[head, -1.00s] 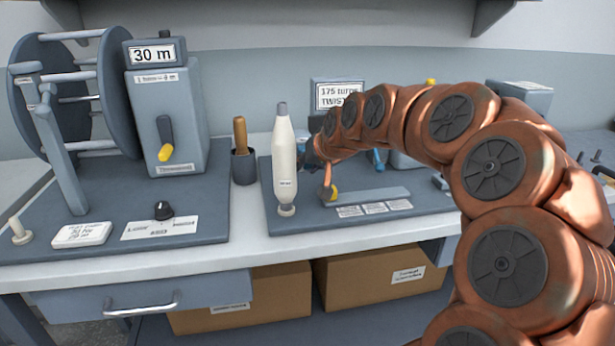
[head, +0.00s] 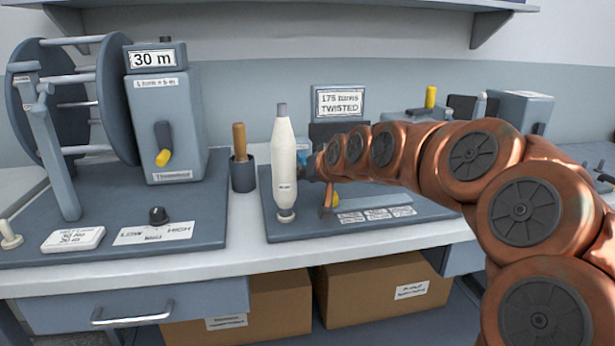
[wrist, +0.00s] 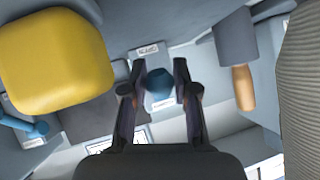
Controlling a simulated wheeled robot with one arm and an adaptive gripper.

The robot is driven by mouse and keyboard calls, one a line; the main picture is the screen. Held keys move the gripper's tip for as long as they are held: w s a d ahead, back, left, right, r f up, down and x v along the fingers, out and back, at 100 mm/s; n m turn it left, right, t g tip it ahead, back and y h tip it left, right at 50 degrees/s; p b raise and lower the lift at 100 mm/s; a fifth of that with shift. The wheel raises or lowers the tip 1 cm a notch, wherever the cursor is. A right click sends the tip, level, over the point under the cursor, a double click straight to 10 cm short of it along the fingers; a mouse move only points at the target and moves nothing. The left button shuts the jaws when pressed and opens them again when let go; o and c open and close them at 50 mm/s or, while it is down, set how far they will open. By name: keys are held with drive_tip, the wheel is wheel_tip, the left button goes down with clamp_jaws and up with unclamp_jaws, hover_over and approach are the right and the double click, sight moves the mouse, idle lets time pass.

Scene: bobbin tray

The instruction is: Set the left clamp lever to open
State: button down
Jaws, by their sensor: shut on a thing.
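The left clamp lever ends in a blue knob (wrist: 159,84), which sits between my two fingers in the wrist view. My gripper (wrist: 159,92) is shut on that knob. In the head view a bit of the blue (head: 303,157) shows just right of the white bobbin. My gripper's dark end (head: 309,168) is there too, partly hidden behind the bobbin and my arm. A second blue lever (wrist: 38,130) lies apart at the left of the wrist view. The clamp's own marks are too small to read.
The upright white bobbin (head: 284,165) stands close to my gripper. A large yellow knob (wrist: 55,60) is near the wrist camera. A wooden-handled tool (head: 239,140) stands in a dark cup (head: 243,174). A sign (head: 339,102) stands behind.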

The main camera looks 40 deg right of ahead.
drive_tip(key=c, duration=0.9)
unclamp_jaws()
drive_tip(key=shift+o, duration=0.2)
drive_tip(key=v, duration=1.2)
